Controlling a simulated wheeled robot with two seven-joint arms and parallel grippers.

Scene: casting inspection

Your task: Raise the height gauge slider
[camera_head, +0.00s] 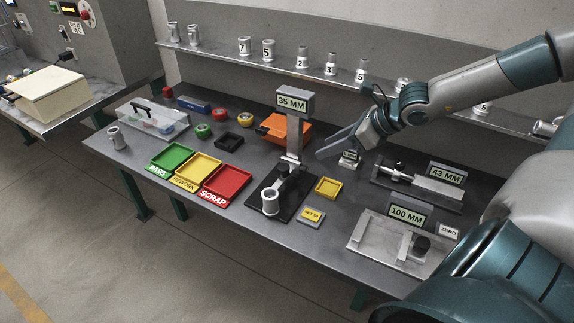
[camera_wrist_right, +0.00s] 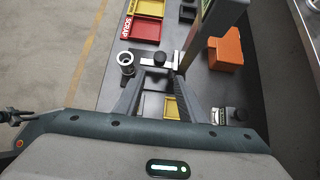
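The height gauge has a grey column with a "35 MM" display (camera_head: 294,102) and a dark base (camera_head: 297,203). Its slider, with a black knob, sits low on the column (camera_head: 284,169). In the right wrist view the slider's pale bar and black knob (camera_wrist_right: 161,60) lie just beyond my fingertips. A metal cylindrical casting (camera_head: 269,200) stands upright on the gauge base, left of the knob (camera_wrist_right: 125,60). My right gripper (camera_head: 322,151) is right of the column, pointing left toward it. Its fingers are apart with nothing held between them (camera_wrist_right: 158,72). My left gripper is not in view.
Green, yellow and red trays (camera_head: 226,185) lie left of the gauge. A small yellow tray (camera_head: 328,187) lies right of it. An orange block (camera_wrist_right: 225,48) is behind the column. Gauges marked "43 MM" (camera_head: 446,174) and "100 MM" (camera_head: 407,214) occupy the table's right.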

